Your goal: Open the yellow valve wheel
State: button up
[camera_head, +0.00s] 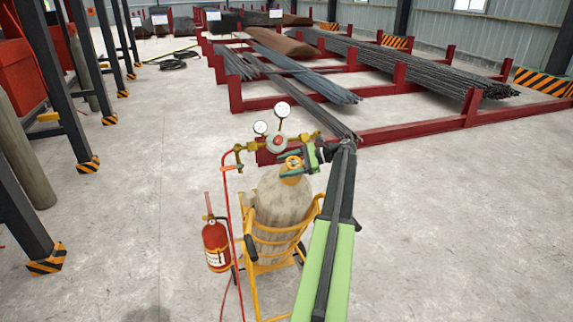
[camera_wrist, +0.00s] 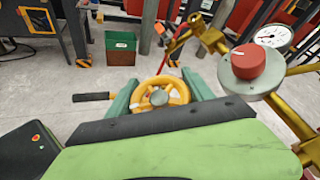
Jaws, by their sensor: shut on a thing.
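The yellow valve wheel (camera_wrist: 178,90) sits between the two green fingers of my gripper (camera_wrist: 160,98) in the wrist view. The fingers are shut on it from either side. In the head view the wheel (camera_head: 291,165) is on top of the gas cylinder (camera_head: 285,203), with my gripper (camera_head: 298,162) at it, reaching in from the right. The cylinder stands upright in a yellow trolley (camera_head: 271,240). The wheel's lower part is hidden behind my gripper body in the wrist view.
A regulator with a red knob (camera_wrist: 248,62) and a gauge (camera_wrist: 272,36) is close by my gripper. A red hose (camera_head: 229,210) hangs at the left. A fire extinguisher (camera_head: 216,246) is beside the trolley. Red racks (camera_head: 400,132) with rebar stand behind. Floor at right is clear.

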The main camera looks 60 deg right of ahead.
jog(key=shift+s+a+f, duration=0.1)
dwell(0.3)
jog(key=o, duration=1.1)
jog(key=shift+o, duration=1.3)
jog(key=p+v, duration=0.5)
jog(key=v, duration=1.2)
jog(key=shift+s+p, duration=0.15)
jog(key=shift+p, duration=0.15)
